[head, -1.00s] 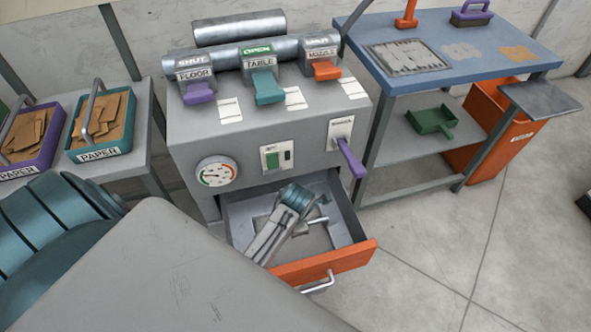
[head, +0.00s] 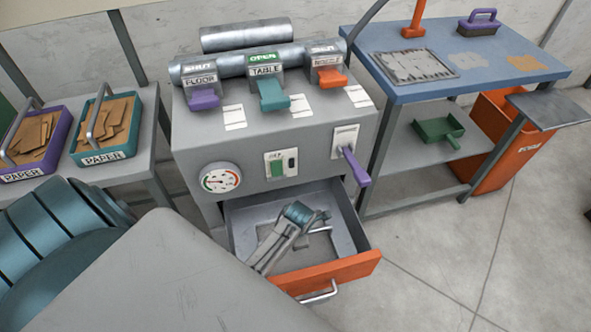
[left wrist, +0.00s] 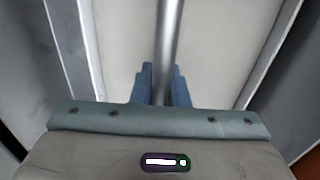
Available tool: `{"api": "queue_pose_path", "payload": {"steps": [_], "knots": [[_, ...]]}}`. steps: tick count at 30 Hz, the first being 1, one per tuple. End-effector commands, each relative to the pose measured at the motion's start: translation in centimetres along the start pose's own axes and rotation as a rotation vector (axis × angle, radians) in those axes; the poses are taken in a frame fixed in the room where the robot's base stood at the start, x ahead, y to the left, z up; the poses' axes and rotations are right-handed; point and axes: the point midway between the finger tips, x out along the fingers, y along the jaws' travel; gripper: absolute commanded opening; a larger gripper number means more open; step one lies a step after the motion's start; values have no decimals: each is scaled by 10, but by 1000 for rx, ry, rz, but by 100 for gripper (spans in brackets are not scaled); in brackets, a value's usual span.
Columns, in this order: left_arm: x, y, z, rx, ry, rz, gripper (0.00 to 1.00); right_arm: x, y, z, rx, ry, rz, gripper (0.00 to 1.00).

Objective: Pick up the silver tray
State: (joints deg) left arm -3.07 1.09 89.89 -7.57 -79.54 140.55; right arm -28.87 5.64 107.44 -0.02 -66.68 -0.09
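The silver tray (head: 343,240) lies in the open drawer (head: 348,270) at the centre of the head view, and a thin silver bar handle (head: 322,230) crosses it. My left gripper (head: 318,217) reaches into the drawer at that handle, and its arm partly hides the tray. In the left wrist view the handle (left wrist: 170,35) runs straight down between the blue fingers of my left gripper (left wrist: 163,85). The fingers lie close against both sides of it, shut on the handle. The pale tray floor (left wrist: 120,40) shows beyond. My right gripper is in neither view.
The drawer sits under a grey cabinet (head: 255,140) with a purple lever (head: 355,165) jutting out above its right side. Paper trays (head: 105,135) stand at the left. A blue-topped bench (head: 435,90) is at the right. Floor is clear right of the drawer.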

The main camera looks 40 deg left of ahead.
Motion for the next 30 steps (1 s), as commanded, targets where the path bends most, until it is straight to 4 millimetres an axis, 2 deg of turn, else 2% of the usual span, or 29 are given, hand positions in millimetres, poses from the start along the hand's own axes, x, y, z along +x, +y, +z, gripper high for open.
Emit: {"api": "queue_pose_path", "payload": {"steps": [10, 13, 17, 24, 30], "knots": [[-1, 1, 0, 0, -1, 1, 0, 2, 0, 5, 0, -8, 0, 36], [-7, 2, 1, 0, -2, 2, 0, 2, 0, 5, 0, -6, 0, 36], [-27, 6, 1, 0, -4, 4, 0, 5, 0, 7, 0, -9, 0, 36], [-72, 16, 1, -1, -3, 4, 0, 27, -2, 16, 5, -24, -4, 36], [-95, 20, 1, 0, -2, 3, 0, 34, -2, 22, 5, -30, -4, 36]]}}
